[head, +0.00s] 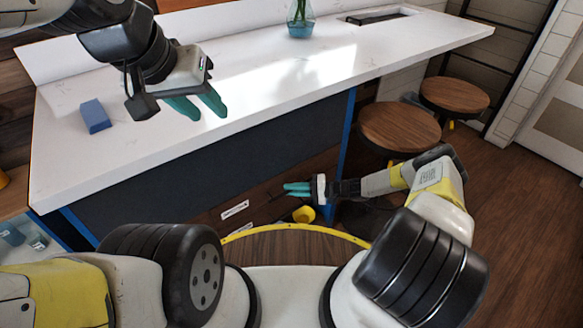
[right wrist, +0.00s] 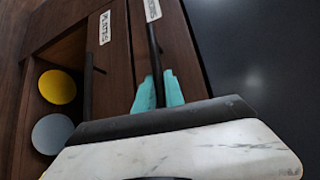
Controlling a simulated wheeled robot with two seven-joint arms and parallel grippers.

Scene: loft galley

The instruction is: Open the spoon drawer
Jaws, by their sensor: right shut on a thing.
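The drawers are in the dark wood front below the white counter. The upper drawer front (right wrist: 178,45) has a white label (right wrist: 152,9) too small to read and a dark bar handle (right wrist: 154,48). My right gripper (head: 298,189) is at this handle; in the right wrist view its teal fingers (right wrist: 158,92) are shut on it. Whether this drawer stands out from the front is unclear. A lower drawer front (right wrist: 112,70) has another label (right wrist: 105,27) and bar handle (right wrist: 88,85). My left gripper (head: 199,104) is open and empty above the counter, fingers apart.
The white counter (head: 270,75) holds a blue block (head: 95,116) and a glass vase (head: 300,20). A yellow round object (right wrist: 57,87) and a grey one (right wrist: 52,134) are beside the lower drawer. Wooden stools (head: 399,127) stand right of the counter.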

